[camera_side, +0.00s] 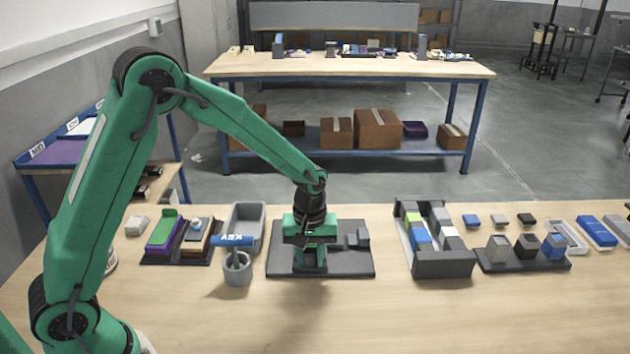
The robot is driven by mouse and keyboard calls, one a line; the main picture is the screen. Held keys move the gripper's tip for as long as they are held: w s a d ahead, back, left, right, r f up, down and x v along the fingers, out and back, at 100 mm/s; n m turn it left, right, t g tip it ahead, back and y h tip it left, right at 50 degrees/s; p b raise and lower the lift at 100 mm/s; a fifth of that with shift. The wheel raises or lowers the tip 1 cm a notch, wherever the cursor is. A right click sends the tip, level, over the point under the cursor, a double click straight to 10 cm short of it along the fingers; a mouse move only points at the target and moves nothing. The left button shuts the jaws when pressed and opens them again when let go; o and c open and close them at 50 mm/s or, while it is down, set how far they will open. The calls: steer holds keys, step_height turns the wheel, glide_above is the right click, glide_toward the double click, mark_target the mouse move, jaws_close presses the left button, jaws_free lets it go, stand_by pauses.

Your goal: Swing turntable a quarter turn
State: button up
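A flat dark grey plate (350,267) lies on the wooden bench near the middle. A small grey stepped block (357,238) stands on its right part. My green gripper (310,266) points straight down over the plate's left-centre part, its fingers low near the plate surface. The gripper hides what lies directly under and behind it, so I cannot make out a turntable disc or handle there. I cannot tell whether the fingers are open, shut or touching anything.
A grey cup (237,275) holding a blue-headed key tool (232,240) stands close left, before a grey bin (246,218). A dark rack (442,265) with coloured blocks stands right, beside a tray of blocks (525,265). The bench's front is clear.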

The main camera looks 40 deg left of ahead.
steer(key=shift+o, duration=0.8)
steer(key=shift+w+d+f, duration=0.1)
steer(key=shift+d, duration=0.05)
steer(key=shift+o, duration=0.6)
steer(key=shift+r, duration=3.6)
